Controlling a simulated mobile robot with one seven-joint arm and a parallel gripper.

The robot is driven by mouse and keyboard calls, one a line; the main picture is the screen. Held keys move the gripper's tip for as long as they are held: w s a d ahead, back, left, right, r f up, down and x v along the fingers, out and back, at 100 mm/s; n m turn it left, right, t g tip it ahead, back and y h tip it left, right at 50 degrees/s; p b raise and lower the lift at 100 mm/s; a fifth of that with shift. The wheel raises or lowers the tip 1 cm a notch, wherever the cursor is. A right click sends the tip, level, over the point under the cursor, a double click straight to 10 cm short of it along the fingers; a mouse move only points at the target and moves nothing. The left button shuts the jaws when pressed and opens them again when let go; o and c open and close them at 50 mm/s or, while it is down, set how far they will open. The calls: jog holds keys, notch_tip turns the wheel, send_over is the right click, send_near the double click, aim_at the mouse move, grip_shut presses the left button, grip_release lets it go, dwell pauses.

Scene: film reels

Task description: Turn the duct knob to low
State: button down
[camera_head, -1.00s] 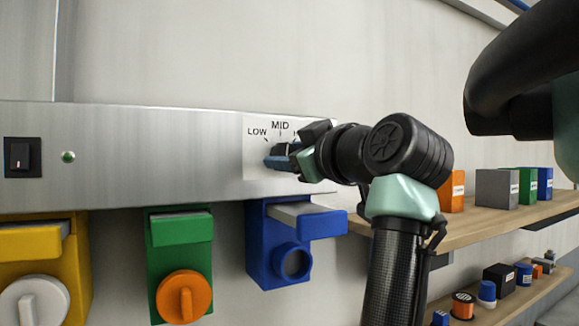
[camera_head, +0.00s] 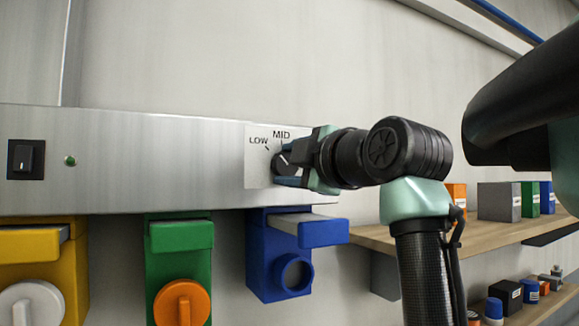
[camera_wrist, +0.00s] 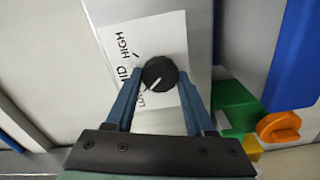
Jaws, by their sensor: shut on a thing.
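The duct knob (camera_wrist: 158,72) is a round black dial on a white label plate (camera_wrist: 166,35) marked LOW, MID and HIGH. The plate also shows in the head view (camera_head: 257,170), with HIGH hidden behind my gripper. In the wrist view the knob's white pointer line points toward the LOW mark. My gripper (camera_wrist: 158,85) is shut on the knob, one blue finger on each side of it. In the head view my gripper (camera_head: 284,164) is at the panel and covers part of the knob (camera_head: 281,160).
The metal panel (camera_head: 150,160) carries a black switch (camera_head: 25,159) and a green light (camera_head: 70,161). Yellow, green (camera_head: 178,255) and blue (camera_head: 275,265) dispensers hang below. A wooden shelf (camera_head: 450,235) with several boxes stands at the right.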

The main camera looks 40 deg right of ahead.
jog(key=shift+n, duration=0.5)
jog(key=shift+c, duration=1.3)
grip_release()
jog(key=shift+a+f, duration=0.1)
jog(key=shift+a, duration=0.05)
